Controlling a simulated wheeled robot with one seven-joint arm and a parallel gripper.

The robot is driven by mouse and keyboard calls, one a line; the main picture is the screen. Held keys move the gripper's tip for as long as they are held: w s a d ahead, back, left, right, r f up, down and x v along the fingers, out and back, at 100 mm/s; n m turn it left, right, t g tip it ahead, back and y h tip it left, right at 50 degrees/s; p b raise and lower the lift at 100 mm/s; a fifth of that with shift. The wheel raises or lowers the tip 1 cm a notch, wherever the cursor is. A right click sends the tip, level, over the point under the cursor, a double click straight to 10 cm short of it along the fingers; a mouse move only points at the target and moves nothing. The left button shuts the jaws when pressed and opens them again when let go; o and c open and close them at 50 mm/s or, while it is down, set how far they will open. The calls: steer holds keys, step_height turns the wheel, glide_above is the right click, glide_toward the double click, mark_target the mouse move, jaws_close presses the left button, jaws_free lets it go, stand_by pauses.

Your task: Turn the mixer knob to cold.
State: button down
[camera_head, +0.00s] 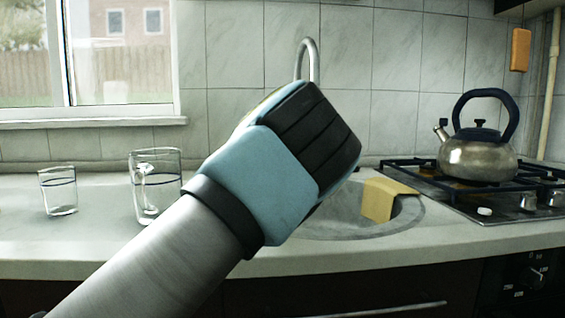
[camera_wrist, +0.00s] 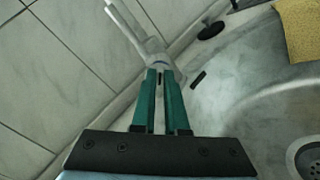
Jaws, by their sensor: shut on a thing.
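The mixer tap's pale metal body (camera_wrist: 152,48) stands at the sink's back edge in the wrist view, with a small blue mark at its lower end. In the head view only its curved spout (camera_head: 313,62) shows above my wrist. My gripper's teal fingers (camera_wrist: 161,74) reach the lower end of the mixer and are shut on its knob. The fingertips cover most of the knob, so its exact turn cannot be told. In the head view my own wrist hides the fingers and the mixer's base.
The steel sink (camera_head: 335,230) has a yellow cloth (camera_head: 388,200) over its right edge. A kettle (camera_head: 478,155) stands on the stove at right. A glass (camera_head: 58,190) and a glass mug (camera_head: 153,185) stand left. A dark stopper (camera_wrist: 210,29) lies near the mixer. The tiled wall is close behind.

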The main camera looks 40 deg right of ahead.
steer(key=c, duration=0.9)
jaws_free()
steer(key=shift+c, duration=0.2)
steer(key=shift+a, duration=0.1)
steer(key=v, duration=1)
steer(key=shift+s+a+b, duration=0.15)
steer(key=shift+a+b, duration=0.1)
steer(key=shift+b, duration=0.2)
